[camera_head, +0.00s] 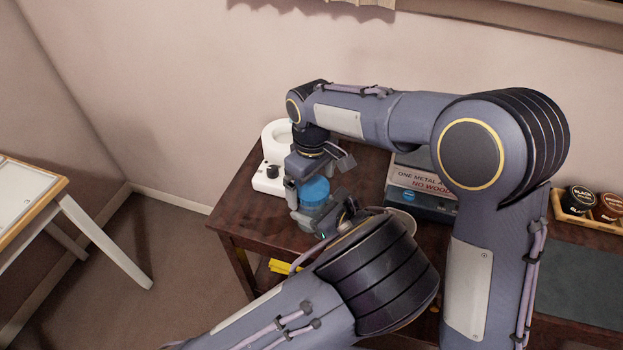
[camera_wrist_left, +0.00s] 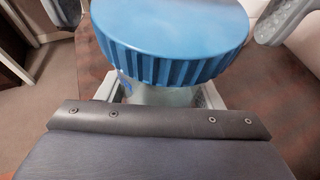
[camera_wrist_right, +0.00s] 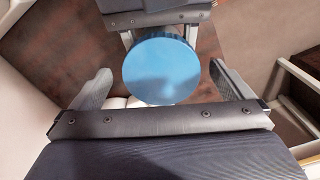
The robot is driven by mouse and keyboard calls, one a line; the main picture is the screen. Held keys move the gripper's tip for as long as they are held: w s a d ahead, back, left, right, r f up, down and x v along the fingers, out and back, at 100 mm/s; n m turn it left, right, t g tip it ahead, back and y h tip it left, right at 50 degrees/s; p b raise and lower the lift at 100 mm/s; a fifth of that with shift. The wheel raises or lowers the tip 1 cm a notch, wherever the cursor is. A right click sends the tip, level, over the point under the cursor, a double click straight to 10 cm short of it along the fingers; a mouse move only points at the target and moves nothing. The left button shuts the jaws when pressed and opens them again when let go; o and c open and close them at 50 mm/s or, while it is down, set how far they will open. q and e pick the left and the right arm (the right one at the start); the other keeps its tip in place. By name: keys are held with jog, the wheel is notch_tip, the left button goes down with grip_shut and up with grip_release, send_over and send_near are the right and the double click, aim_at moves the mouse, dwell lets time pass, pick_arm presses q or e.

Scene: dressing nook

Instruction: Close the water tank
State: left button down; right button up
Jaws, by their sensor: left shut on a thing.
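The water tank (camera_head: 306,222) is a clear body with a ribbed blue cap (camera_head: 315,190) on its top, at the left part of the dark wooden table. The cap fills the top of the left wrist view (camera_wrist_left: 165,40), with the clear body below it. My left gripper (camera_wrist_left: 160,97) is shut on the tank's body, below the cap. My right gripper (camera_wrist_right: 162,88) is open above the tank, its fingers on either side of the blue cap with gaps to it. I cannot tell how tightly the cap sits.
A white appliance (camera_head: 270,180) stands behind the tank on the table (camera_head: 240,205). A grey box with a sign (camera_head: 420,185) and a round dish (camera_head: 404,217) are to the right. Tins in a wooden tray (camera_head: 562,213) stand far right. A yellow thing (camera_head: 281,267) is below the tabletop.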

notch_tip(320, 180, up, 12)
dwell(0.6)
pick_arm(q)
jog(key=shift+c, duration=1.5)
grip_release()
jog(key=v, duration=0.8)
jog(key=shift+w, duration=0.1)
pick_arm(e)
jog(key=shift+f, duration=0.15)
pick_arm(q)
jog(key=shift+a, duration=0.1)
